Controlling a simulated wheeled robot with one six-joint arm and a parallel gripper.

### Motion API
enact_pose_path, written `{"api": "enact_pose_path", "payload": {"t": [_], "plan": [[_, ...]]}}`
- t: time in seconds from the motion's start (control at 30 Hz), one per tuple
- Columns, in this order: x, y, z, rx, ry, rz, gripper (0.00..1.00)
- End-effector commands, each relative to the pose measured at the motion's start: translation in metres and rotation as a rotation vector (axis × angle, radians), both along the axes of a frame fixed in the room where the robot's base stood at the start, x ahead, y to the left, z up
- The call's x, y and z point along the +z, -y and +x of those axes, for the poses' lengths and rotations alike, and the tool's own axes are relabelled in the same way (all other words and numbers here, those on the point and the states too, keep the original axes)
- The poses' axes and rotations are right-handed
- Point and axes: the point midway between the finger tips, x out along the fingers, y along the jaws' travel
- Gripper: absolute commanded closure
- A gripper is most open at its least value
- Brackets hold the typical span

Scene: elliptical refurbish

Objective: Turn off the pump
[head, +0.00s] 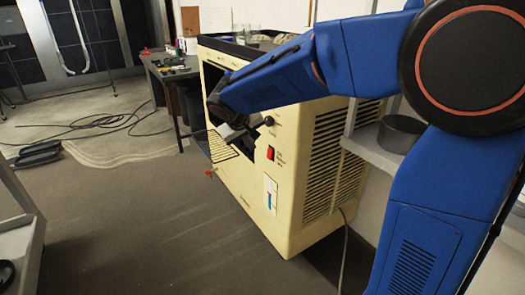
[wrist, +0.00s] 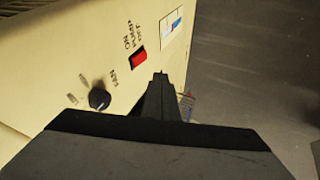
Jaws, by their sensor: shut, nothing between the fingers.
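A cream cooler-like machine (head: 311,190) stands on the floor in the middle of the head view. Its front panel carries a red pump switch (head: 270,153). In the wrist view the red switch (wrist: 138,58) is beside the lettering "ON PUMP OFF"; I cannot tell which way it is set. My gripper (head: 248,146) is in front of the panel, left of the switch. In the wrist view the shut, empty fingers (wrist: 160,77) appear just right of and below the switch. I see no clear contact with it.
A black fan knob (wrist: 99,99) is near the switch, and also shows in the head view (head: 269,121). A gauge label (head: 270,194) is below the switch. A shelf (head: 372,147) stands at right, a workbench (head: 165,69) behind.

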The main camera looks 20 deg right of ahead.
Motion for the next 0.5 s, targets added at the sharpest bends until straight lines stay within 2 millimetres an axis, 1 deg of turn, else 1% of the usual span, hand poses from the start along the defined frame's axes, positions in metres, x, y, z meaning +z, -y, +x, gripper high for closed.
{"api": "enact_pose_path", "payload": {"t": [0.37,0.5], "plan": [[-0.0009,-0.0018,0.0021,0.002,0.001,-0.002,1.00],[-0.0054,0.0000,0.0044,0.001,0.000,-0.003,1.00]]}}
